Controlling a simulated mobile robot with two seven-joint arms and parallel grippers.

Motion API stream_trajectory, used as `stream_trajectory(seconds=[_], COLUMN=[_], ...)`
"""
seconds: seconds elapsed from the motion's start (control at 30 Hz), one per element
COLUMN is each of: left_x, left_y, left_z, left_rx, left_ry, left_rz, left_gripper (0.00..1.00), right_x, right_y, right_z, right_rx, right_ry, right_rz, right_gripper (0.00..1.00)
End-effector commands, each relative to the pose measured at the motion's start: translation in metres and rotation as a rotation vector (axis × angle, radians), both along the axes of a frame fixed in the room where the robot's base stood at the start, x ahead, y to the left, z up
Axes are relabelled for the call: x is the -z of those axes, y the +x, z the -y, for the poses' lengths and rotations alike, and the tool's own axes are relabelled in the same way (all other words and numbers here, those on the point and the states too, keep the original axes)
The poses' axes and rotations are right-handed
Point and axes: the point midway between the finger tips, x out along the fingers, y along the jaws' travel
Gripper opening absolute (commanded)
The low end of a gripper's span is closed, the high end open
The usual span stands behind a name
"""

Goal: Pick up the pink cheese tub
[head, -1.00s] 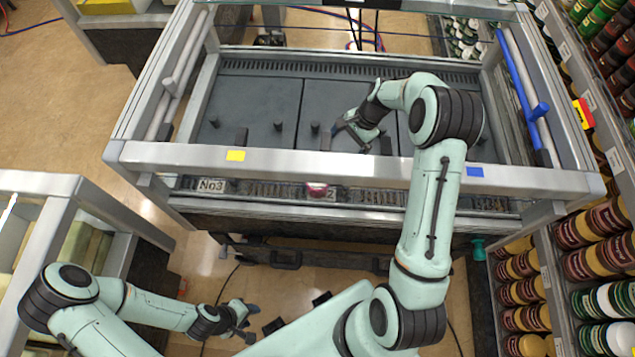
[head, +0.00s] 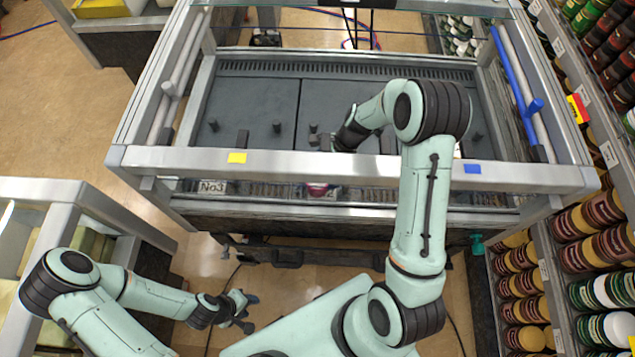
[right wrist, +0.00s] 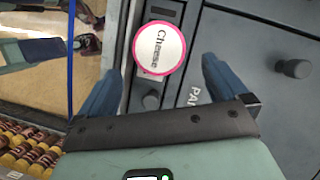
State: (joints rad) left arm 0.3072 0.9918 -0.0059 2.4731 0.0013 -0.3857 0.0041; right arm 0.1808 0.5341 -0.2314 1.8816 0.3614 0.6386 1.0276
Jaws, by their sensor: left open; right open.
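The pink cheese tub (head: 317,189) is small and partly seen in the head view, low behind the front rail of the metal case. In the right wrist view its round white lid (right wrist: 158,47), with a pink rim and the word "Cheese", lies just ahead of and between my right fingertips. My right gripper (right wrist: 161,68) is open and empty, and I cannot tell its height above the lid. In the head view my right gripper (head: 324,143) is small and dark, behind the rail. My left gripper (head: 247,309) is open and empty, low in front of the case.
The metal front rail (head: 350,166) runs between my body and the case interior. Dark grey panels (head: 255,100) with knobs (right wrist: 293,68) form the case's inner surface. Shelves of jars (head: 590,235) stand close on the right. A second metal frame (head: 45,188) stands at the left.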

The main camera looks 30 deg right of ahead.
Motion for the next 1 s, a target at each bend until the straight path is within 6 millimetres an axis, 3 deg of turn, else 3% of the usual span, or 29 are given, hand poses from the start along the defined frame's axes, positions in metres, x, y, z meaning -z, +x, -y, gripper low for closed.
stream_trajectory(seconds=[0.07, 0.3, 0.63, 0.67, 0.83, 0.87, 1.0], left_x=[-0.002, 0.002, 0.002, 0.002, 0.002, 0.002, 0.002], left_y=[0.002, -0.002, -0.002, -0.002, -0.002, -0.002, -0.002], left_z=[0.0, 0.0, 0.0, 0.0, 0.0, 0.0, 0.0], left_rx=[0.0, 0.0, 0.0, 0.0, 0.0, 0.0, 0.0], left_ry=[0.0, 0.0, 0.0, 0.0, 0.0, 0.0, 0.0], left_rz=[0.002, -0.002, -0.002, -0.002, -0.002, -0.002, -0.002], left_gripper=[0.43, 0.43, 0.43, 0.43, 0.43, 0.43, 0.43], right_x=[0.001, 0.04, 0.046, 0.046, 0.046, 0.046, 0.046], right_y=[0.002, 0.003, 0.004, 0.004, 0.004, 0.004, 0.005], right_z=[-0.011, -0.023, -0.026, -0.026, -0.026, -0.026, -0.026], right_rx=[-0.003, -0.001, -0.001, -0.001, -0.001, -0.001, -0.001], right_ry=[0.001, 0.002, 0.0, 0.0, 0.0, 0.0, 0.0], right_rz=[-0.001, -0.004, 0.001, 0.001, 0.001, 0.001, 0.003], right_gripper=[1.0, 1.0, 1.0, 0.94, 0.38, 0.34, 0.33])
